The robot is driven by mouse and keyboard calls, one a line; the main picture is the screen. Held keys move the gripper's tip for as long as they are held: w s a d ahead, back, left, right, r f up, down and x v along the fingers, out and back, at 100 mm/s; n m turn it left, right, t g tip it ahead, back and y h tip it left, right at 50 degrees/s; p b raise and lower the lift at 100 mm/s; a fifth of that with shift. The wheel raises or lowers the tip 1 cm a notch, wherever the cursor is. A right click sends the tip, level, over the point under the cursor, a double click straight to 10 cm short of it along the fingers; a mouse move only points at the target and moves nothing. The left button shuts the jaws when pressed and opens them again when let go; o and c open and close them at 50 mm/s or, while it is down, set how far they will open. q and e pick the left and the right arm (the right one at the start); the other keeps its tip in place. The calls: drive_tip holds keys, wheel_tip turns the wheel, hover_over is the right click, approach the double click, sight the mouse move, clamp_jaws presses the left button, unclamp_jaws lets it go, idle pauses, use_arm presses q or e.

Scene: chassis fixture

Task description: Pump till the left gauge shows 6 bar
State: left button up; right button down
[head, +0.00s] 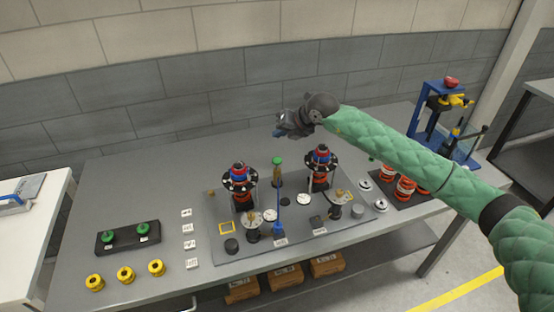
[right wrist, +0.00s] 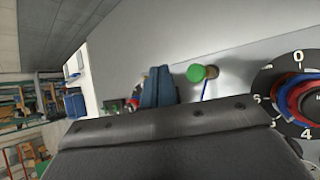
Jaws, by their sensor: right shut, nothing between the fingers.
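The left gauge unit (head: 240,178) has a black dial with red and blue rings; its reading is too small to tell. A similar right unit (head: 321,158) stands beside it. The green top (right wrist: 195,73) and a numbered dial (right wrist: 298,95) also show in the right wrist view; I cannot tell which unit that dial is. My right gripper (head: 281,133) is shut and empty, above and behind the grip, apart from it. My left gripper is out of view.
A black block with green knobs (head: 128,237) and several yellow rings (head: 125,274) lie at the left. Red-orange coils (head: 405,188) and a blue press frame (head: 440,120) stand at the right. Wooden bins (head: 285,277) sit below the tabletop. The back left is clear.

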hover_over(280, 161)
wheel_tip(280, 161, down, 5)
drive_tip(key=shift+w+f, duration=0.1)
drive_tip(key=shift+f, duration=0.05)
drive_tip(key=shift+f+b, duration=0.5)
drive_tip(key=shift+b, duration=0.15)
drive_tip(key=shift+f+b, duration=0.45)
drive_tip(key=shift+f, duration=0.15)
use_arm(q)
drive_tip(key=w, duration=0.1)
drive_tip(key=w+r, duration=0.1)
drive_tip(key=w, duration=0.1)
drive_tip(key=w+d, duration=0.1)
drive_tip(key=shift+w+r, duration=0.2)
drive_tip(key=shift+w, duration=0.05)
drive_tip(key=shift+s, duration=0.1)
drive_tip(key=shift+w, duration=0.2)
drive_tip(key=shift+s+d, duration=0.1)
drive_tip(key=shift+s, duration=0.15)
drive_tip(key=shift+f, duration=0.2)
use_arm(e)
drive_tip(key=shift+f, duration=0.1)
use_arm(q)
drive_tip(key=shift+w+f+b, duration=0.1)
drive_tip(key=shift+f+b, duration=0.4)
drive_tip(key=shift+b, duration=0.1)
use_arm(e)
drive_tip(key=shift+f, duration=0.3)
